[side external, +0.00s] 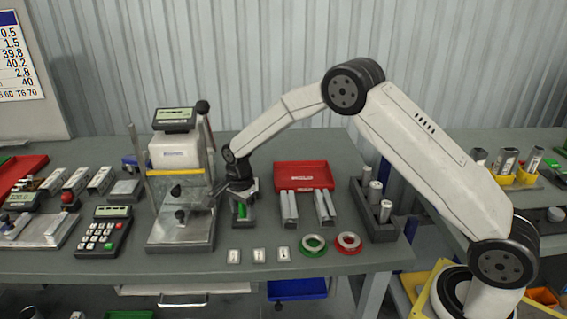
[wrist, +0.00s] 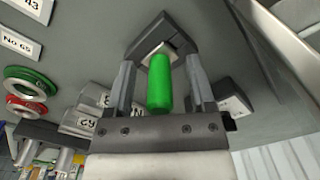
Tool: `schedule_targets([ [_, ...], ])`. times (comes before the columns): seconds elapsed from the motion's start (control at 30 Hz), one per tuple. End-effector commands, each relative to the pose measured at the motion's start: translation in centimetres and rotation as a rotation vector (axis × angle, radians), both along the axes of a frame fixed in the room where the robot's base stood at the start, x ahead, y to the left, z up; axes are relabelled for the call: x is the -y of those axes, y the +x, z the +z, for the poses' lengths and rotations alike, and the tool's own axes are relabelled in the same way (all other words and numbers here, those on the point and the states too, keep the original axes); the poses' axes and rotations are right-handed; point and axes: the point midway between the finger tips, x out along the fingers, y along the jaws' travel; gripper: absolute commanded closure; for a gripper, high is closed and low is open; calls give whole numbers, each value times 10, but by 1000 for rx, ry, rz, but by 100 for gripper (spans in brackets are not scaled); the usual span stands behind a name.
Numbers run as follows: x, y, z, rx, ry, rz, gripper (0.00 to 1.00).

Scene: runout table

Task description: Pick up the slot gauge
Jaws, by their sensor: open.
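A green-handled piece (wrist: 160,84), which appears to be the slot gauge, sits in a dark block-like holder (wrist: 150,36) in the wrist view. A small pale metal part shows at its far end. In the side view its green part (side external: 241,210) shows low under my gripper (side external: 240,193). In the wrist view my gripper (wrist: 161,68) is open, with one finger on each side of the green handle. Gaps show between the handle and both fingers. My wrist and fingers hide part of the holder in the side view.
A tester on a steel base (side external: 180,238) stands close on the left. A red tray (side external: 300,178), metal bars (side external: 289,208) and a dark rack of cylinders (side external: 372,222) are on the right. Green (side external: 313,245) and red (side external: 348,243) rings and small labels (side external: 258,255) lie in front.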

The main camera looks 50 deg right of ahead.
Motion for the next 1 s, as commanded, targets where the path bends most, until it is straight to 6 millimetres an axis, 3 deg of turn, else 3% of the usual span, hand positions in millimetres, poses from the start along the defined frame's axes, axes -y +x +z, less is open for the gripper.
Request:
schedule_targets([
  [0.33,0,0,1,0,0,0,33],
  [0.53,0,0,1,0,0,0,97],
  [0.57,0,0,1,0,0,0,100],
  [1.0,0,0,4,1,0,0,100],
])
